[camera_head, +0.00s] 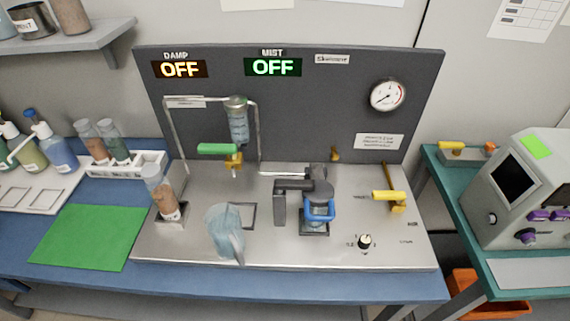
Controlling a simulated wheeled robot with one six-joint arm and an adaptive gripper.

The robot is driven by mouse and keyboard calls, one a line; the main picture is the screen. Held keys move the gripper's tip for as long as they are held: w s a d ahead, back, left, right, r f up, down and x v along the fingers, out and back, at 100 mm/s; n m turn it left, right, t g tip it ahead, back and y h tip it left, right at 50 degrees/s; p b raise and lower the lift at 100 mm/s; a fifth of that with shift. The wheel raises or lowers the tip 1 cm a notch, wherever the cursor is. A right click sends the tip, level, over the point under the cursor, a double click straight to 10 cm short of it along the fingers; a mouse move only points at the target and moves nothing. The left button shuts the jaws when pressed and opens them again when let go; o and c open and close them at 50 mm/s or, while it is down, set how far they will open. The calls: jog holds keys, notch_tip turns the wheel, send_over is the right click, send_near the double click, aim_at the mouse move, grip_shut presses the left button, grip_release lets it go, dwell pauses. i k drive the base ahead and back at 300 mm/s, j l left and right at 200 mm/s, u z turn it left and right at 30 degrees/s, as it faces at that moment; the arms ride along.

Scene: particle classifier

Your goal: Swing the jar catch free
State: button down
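A dark grey angled fixture (294,185) stands on the steel deck of the bench unit, right of centre. A blue ring-shaped part (319,214) sits at its lower right, above a dark square base (314,231). A yellow-handled lever (389,196) is on the deck to the right. A green handle (217,149) is at the left, below a clear hanging vessel (238,124). No label that I can read marks the jar catch, so I cannot tell which part it is. My gripper is not in view.
A clear jug (226,231) stands at the deck's front, beside a square recess (241,213). A tube of brown grains (161,191) leans at the left. A black knob (365,241) is at the front right. A green mat (85,236) lies on the blue table.

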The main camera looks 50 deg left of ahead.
aim_at(280, 184)
jog(key=u, duration=1.35)
